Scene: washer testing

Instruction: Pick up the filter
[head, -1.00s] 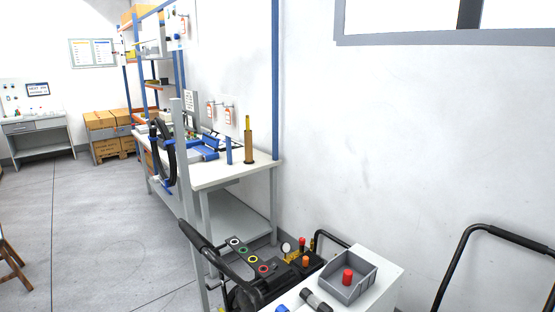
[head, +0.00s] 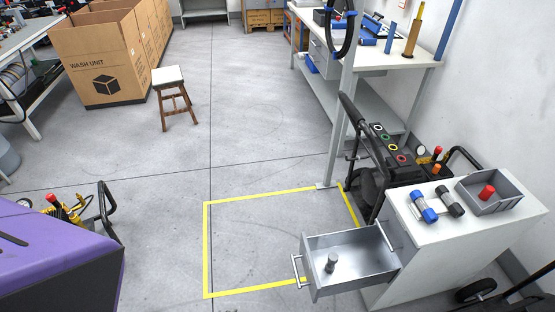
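No item is clearly marked as the filter, so I cannot tell which one it is. A blue-ended cylinder (head: 423,207) and a black-and-grey cylinder (head: 450,200) lie side by side on the white cabinet's top. A red cylindrical piece (head: 487,192) stands in an open grey bin (head: 507,201) beside them. A small grey metal part (head: 331,262) is in the cabinet's pulled-out drawer (head: 349,283). Neither of my grippers is in view.
The white cabinet (head: 455,235) stands at right, beside a black machine (head: 385,160) with coloured rings. A yellow floor outline (head: 206,250) lies left of the drawer. A purple-topped unit (head: 50,250) is at lower left. A stool (head: 172,98) and cardboard boxes (head: 105,60) stand farther back. The middle floor is clear.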

